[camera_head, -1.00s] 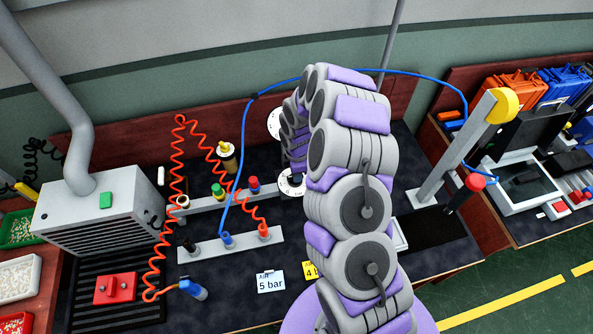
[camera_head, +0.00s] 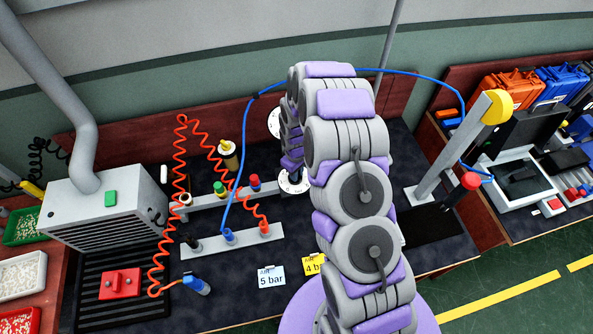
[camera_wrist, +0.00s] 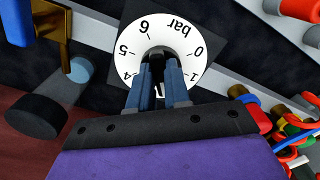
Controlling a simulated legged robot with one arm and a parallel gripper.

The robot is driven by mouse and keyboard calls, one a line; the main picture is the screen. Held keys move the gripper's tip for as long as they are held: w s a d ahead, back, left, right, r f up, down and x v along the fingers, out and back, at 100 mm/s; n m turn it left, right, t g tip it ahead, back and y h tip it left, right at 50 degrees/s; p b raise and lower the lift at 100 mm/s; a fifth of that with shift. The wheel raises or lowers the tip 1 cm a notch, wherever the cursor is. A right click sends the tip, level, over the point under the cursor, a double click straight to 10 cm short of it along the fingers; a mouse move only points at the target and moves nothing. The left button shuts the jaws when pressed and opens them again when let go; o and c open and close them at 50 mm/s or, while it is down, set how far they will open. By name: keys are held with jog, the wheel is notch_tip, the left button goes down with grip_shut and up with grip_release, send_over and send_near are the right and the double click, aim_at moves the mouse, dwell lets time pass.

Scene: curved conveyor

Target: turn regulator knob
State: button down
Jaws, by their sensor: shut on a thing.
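In the wrist view the white regulator dial (camera_wrist: 188,50) shows a scale marked "bar" with figures including 0, 1, 4, 5 and 6. My gripper (camera_wrist: 159,76) has its blue-grey fingers closed at the dial's dark centre, on the regulator knob (camera_wrist: 157,62). The fingers hide most of the knob and the lower part of the scale, so I cannot tell its setting. In the head view the white dial (camera_head: 293,186) shows at the end of the grey rail, below my arm, which hides the gripper.
Cards reading "5 bar" (camera_head: 271,276) and "4 b…" (camera_head: 314,265) lie on the bench. A coiled red hose (camera_head: 181,150) and a blue hose (camera_head: 237,165) run near the rail. A second white dial (camera_head: 274,122) stands behind, partly covered by my arm.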

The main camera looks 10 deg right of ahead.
jog(key=m, duration=0.6)
jog(key=shift+w+a+r+p, duration=0.1)
jog(key=shift+w+a+p, duration=0.05)
jog(key=shift+p, duration=0.25)
jog(key=shift+m, duration=0.4)
jog(key=c, duration=1.1)
grip_release()
jog(key=shift+a+r+p, duration=0.1)
jog(key=shift+r+p, duration=0.35)
jog(key=shift+r, duration=8.15)
